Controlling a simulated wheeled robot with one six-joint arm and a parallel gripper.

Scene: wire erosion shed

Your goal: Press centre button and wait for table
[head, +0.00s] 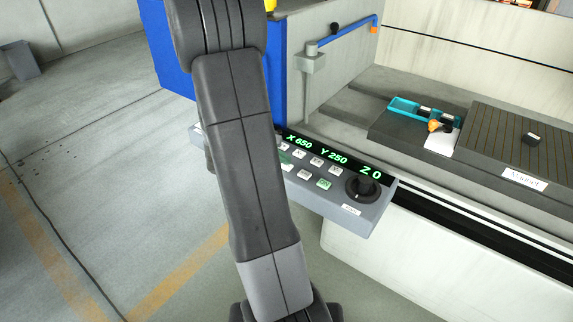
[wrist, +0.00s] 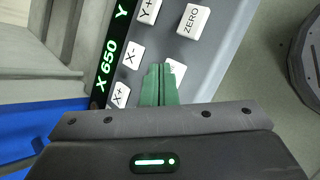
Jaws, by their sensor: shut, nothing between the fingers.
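The control panel (head: 335,205) carries rows of pale buttons and a display (head: 320,153) reading X 650, Y 250, Z 0. My gripper (wrist: 160,70) has green fingers, shut and empty, over the panel in the wrist view. The fingertips overlap a white button (wrist: 178,68) whose label is mostly hidden; I cannot tell whether they touch it. The X- button (wrist: 131,56), X+ button (wrist: 120,94) and ZERO button (wrist: 193,20) are beside them. In the head view my arm hides much of the panel. The machine table (head: 515,145) is at the right.
A black knob (head: 362,187) sits at the panel's right end. A blue hinged arm (head: 347,33) stands behind the panel. The floor at left is open.

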